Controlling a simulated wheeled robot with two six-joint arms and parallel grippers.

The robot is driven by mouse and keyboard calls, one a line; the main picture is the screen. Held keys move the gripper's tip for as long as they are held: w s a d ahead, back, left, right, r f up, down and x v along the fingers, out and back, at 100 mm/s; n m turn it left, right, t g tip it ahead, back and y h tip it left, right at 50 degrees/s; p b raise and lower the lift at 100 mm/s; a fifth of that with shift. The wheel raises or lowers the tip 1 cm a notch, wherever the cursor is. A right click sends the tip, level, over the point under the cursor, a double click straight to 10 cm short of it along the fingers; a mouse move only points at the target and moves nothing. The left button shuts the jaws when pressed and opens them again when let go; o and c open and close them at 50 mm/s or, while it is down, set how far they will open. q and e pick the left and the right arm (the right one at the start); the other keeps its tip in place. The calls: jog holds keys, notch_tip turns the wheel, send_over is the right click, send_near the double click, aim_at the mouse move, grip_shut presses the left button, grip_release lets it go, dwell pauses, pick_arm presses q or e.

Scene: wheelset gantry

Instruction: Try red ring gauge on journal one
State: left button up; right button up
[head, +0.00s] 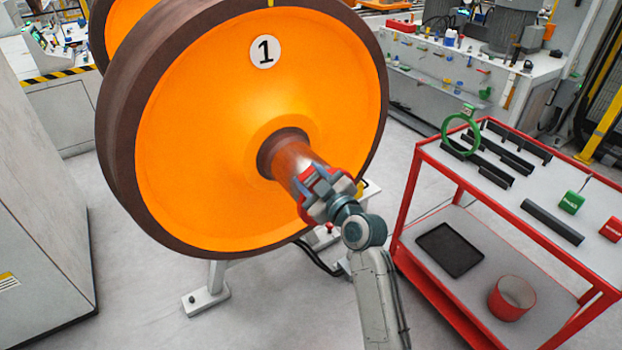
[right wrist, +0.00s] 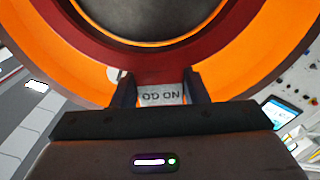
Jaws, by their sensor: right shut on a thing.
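The orange wheel marked 1 (head: 265,52) fills the middle of the head view. Its bare metal journal (head: 291,162) points toward me. The red ring gauge (head: 345,186) is at the journal's outer end, partly hidden by my right gripper (head: 322,192). In the right wrist view, the dark red ring (right wrist: 165,62) frames the round grey end face (right wrist: 150,18). Its tab, marked NO GO (right wrist: 161,96), is between my right fingers, which are shut on it. I cannot tell whether the ring is around the journal or just in front of it. My left gripper is out of view.
A red-framed cart (head: 408,207) stands at the right. A green ring gauge (head: 445,146) stands upright on its top, with black bars, a green block (head: 571,202) and a red block (head: 612,229). A black tray (head: 449,250) and red bin (head: 511,298) are below.

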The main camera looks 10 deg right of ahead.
jog(key=shift+s, duration=0.15)
jog(key=shift+s+d, duration=0.15)
jog(key=shift+s, duration=0.2)
jog(key=shift+b, duration=0.35)
dwell(0.9)
jog(key=shift+w+a, duration=0.2)
jog(key=shift+w, duration=0.3)
jog(key=shift+s, duration=0.1)
dwell(0.6)
jog(key=shift+s+d, duration=0.15)
jog(key=shift+s, duration=0.25)
jog(key=shift+d+b, duration=0.1)
jog(key=shift+b, duration=0.3)
dwell(0.6)
jog(key=shift+w, duration=0.45)
jog(key=shift+s, duration=0.1)
dwell(0.5)
